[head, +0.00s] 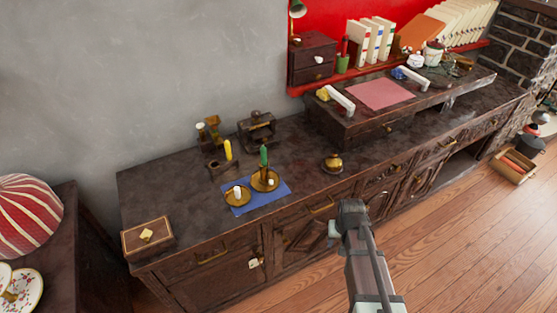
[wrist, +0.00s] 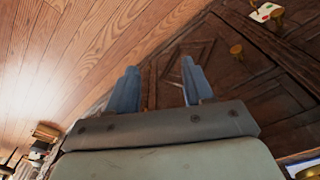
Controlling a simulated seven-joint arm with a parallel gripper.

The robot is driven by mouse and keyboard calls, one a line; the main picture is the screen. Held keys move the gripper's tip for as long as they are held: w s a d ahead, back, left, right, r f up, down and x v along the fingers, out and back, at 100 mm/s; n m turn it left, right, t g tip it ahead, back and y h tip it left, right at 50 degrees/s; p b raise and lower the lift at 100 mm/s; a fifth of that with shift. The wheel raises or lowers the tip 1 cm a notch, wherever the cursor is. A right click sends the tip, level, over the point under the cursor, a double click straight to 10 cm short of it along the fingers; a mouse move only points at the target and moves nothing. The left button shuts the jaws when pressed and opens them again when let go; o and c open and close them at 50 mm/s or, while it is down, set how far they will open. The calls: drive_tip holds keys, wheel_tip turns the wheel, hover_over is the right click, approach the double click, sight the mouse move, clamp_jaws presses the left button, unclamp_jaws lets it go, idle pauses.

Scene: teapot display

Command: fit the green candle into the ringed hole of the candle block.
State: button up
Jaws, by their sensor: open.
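The green candle (head: 264,154) stands upright in a brass candlestick (head: 265,181) on a blue mat (head: 255,203) on the dark cabinet top. A small dark block (head: 219,168), which looks like the candle block, is behind and left of it with a yellow candle (head: 228,149) upright in it. The ringed hole is too small to make out. My gripper (head: 336,232) is in front of the cabinet, right of and nearer than the candles, and is empty. In the wrist view its open fingers (wrist: 159,63) face the cabinet doors and floor; neither candle shows there.
A brass dish with a short white candle (head: 237,191) shares the mat. A brass bell-like pot (head: 332,163) stands to its right. A dark stand (head: 257,129) and brass pieces (head: 208,130) are behind. A wooden box (head: 147,237) sits at left.

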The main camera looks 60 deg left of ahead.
drive_tip(key=s+a+r+n+y, duration=0.1)
drive_tip(key=s+a+r, duration=0.3)
drive_tip(key=a+r, duration=0.5)
drive_tip(key=s+a+r+n, duration=0.1)
drive_tip(key=s+a+r, duration=0.3)
drive_tip(key=a+r, duration=0.5)
drive_tip(key=s+a+r+n+y, duration=0.1)
drive_tip(key=s+a+r+n, duration=0.1)
drive_tip(key=s+a+r, duration=0.3)
drive_tip(key=shift+s+a+r+y, duration=0.1)
drive_tip(key=shift+a+r, duration=0.65)
drive_tip(key=shift+a, duration=0.25)
drive_tip(key=shift+w+a+r+y, duration=0.1)
drive_tip(key=shift+a+r, duration=0.7)
drive_tip(key=shift+a, duration=0.2)
drive_tip(key=shift+s+a+r+y, duration=0.1)
drive_tip(key=shift+a+r, duration=0.65)
drive_tip(key=shift+a, duration=0.25)
drive_tip(key=n+h, duration=0.3)
approach(263, 146)
wheel_tip(263, 146, down, 7)
drive_tip(key=shift+s+a+f, duration=0.1)
drive_tip(key=shift+s+f, duration=0.05)
drive_tip(key=shift+s, duration=0.05)
drive_tip(key=shift+w+f, duration=0.2)
drive_tip(key=shift+f, duration=1.1)
drive_tip(key=shift+w+f, duration=0.15)
drive_tip(key=shift+f, duration=1.2)
drive_tip(key=shift+c, duration=0.2)
